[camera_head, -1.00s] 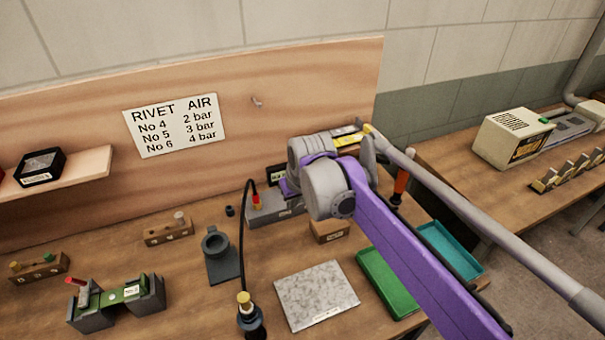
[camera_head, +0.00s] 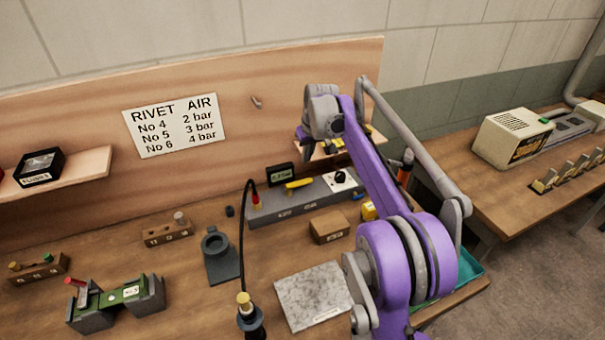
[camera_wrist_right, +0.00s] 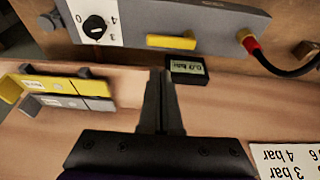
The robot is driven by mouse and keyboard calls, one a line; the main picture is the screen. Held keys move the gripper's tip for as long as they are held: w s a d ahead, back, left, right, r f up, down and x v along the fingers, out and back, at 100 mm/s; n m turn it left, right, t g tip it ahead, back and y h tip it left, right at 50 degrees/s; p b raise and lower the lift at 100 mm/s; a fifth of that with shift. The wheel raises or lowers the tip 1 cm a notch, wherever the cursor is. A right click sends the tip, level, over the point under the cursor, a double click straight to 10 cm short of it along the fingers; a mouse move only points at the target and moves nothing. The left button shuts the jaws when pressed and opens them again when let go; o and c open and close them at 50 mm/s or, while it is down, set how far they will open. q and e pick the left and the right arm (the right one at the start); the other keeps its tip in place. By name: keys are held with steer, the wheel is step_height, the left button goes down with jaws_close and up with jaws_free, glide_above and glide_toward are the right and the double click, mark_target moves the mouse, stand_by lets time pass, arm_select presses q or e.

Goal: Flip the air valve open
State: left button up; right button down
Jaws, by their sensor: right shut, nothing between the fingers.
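The air valve is a yellow lever (camera_head: 299,184) on a long grey air unit (camera_head: 290,207) against the back board. In the right wrist view, the lever (camera_wrist_right: 171,42) lies along the unit's long edge. A small black display (camera_head: 280,174) stands by it; in the wrist view the display (camera_wrist_right: 187,69) seems to read 0.0 bar. A black dial knob (camera_head: 340,178) sits on a white plate. My right gripper (camera_wrist_right: 162,76) is shut and empty, its fingertips near the display and apart from the lever. In the head view its fingertips are hidden. My left gripper is out of view.
A hose with a red and yellow fitting (camera_head: 255,200) joins the unit's left end. A brown block (camera_head: 329,226) and a speckled plate (camera_head: 315,293) lie in front. A small shelf holds yellow and grey tools (camera_wrist_right: 65,88). The sign (camera_head: 176,125) hangs on the board.

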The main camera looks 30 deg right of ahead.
mark_target(307, 183)
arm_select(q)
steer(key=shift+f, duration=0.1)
arm_select(e)
steer(key=x, duration=1)
